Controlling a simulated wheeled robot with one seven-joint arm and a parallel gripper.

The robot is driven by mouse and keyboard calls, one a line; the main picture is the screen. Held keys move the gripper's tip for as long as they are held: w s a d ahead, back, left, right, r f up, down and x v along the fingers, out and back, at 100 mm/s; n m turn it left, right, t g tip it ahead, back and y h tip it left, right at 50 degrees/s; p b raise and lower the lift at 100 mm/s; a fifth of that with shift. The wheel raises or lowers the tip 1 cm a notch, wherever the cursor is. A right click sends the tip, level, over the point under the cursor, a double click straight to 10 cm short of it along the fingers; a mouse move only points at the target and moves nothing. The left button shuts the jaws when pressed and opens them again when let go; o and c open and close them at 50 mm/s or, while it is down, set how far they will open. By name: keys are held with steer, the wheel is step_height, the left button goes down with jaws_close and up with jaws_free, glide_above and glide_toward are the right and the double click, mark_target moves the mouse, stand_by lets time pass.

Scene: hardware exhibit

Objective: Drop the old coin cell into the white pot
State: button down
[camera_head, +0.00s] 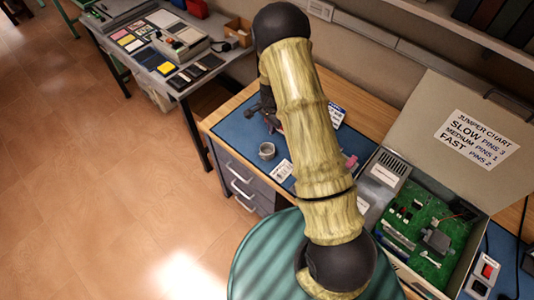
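A small pale grey-white pot (267,151) stands on the blue mat, just left of my arm. My arm, with yellowish links and dark joints, crosses the middle of the view and hides part of the bench. A dark shape (264,107) beside the arm, above the pot in the picture, may be part of my wrist or gripper. The fingers cannot be made out. I cannot pick out the coin cell. An open beige case (390,172) at the right holds a green circuit board (428,225).
The case's raised lid (437,128) carries a jumper chart (477,139). Paper cards (282,171) lie on the blue mat (233,132). A grey side table (140,62) holds several items. The floor at left is clear.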

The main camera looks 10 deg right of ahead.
steer(key=shift+f+b, duration=1.05)
steer(key=shift+f, duration=1.05)
steer(key=c, duration=1.6)
jaws_free()
steer(key=shift+o, duration=0.2)
steer(key=shift+r, duration=0.1)
step_height(320, 180, up, 17)
steer(key=b, duration=0.3)
steer(key=shift+r+b, duration=0.15)
steer(key=shift+b, duration=0.25)
steer(key=s+r+n+t, duration=0.2)
steer(key=s+n, duration=1)
steer(key=s, duration=0.9)
steer(key=shift+r+t, duration=0.3)
steer(key=shift+r, duration=0.2)
